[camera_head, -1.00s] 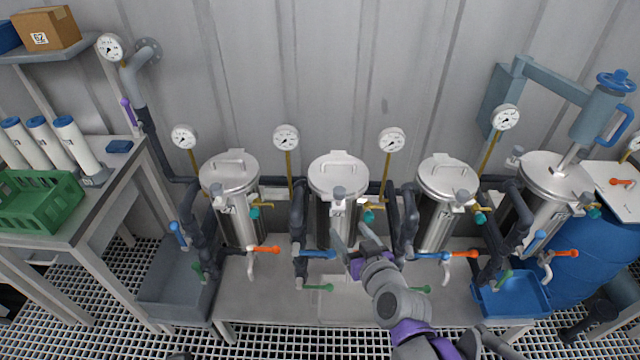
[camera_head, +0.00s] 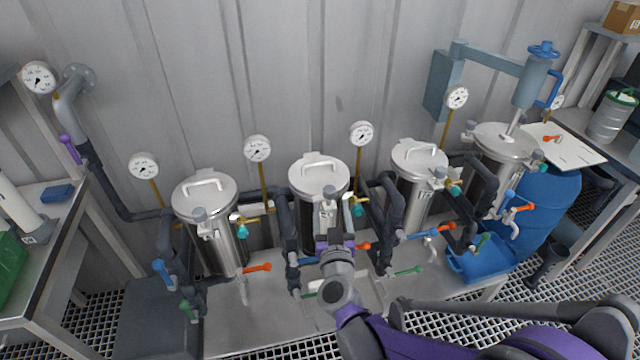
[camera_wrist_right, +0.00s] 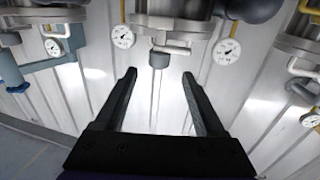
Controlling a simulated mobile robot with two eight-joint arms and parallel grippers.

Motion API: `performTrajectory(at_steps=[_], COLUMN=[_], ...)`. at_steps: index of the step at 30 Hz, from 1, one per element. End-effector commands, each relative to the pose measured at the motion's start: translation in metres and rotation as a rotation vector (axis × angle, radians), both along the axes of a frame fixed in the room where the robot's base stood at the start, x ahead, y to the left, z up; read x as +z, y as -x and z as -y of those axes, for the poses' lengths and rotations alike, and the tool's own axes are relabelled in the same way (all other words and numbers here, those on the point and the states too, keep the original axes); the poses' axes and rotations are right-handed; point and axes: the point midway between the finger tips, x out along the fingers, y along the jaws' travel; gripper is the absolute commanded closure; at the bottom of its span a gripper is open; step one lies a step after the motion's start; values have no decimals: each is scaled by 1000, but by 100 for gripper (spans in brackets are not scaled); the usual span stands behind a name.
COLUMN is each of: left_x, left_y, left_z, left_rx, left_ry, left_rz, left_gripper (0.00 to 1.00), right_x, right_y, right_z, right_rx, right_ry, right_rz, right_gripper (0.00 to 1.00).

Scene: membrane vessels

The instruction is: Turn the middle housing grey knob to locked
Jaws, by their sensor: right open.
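Several steel housings with handled lids stand in a row. The second from the left (camera_head: 320,178) is the one my right gripper (camera_head: 331,228) faces. A grey knob (camera_head: 328,192) sits at the front edge of its lid. The gripper is in front of and below this knob, with its fingertips partly hidden by its own body. In the right wrist view my gripper (camera_wrist_right: 158,82) is open and empty. A grey knob (camera_wrist_right: 159,60) shows just beyond the fingertips, roughly between them and apart from them. Its lock position cannot be told. My left gripper is out of view.
Dark pipes and coloured valve handles, such as an orange one (camera_head: 258,267), crowd the gaps between housings. Pressure gauges (camera_head: 257,149) stand behind. A blue tray (camera_head: 480,262) is at right, a green crate (camera_head: 10,265) at far left. The bench front (camera_head: 235,325) has some free room.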

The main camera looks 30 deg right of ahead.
Motion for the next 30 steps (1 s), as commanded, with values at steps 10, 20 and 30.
performTrajectory(at_steps=[10, 20, 30], left_x=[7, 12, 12], left_y=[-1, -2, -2], left_z=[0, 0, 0], left_rx=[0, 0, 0], left_ry=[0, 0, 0], left_rz=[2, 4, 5], left_gripper=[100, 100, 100], right_x=[1, 1, 0], right_y=[-54, -92, -95], right_z=[25, 42, 43], right_rx=[0, 2, 2], right_ry=[1, -1, -1], right_rz=[0, 0, 0], right_gripper=[28, 28, 28])
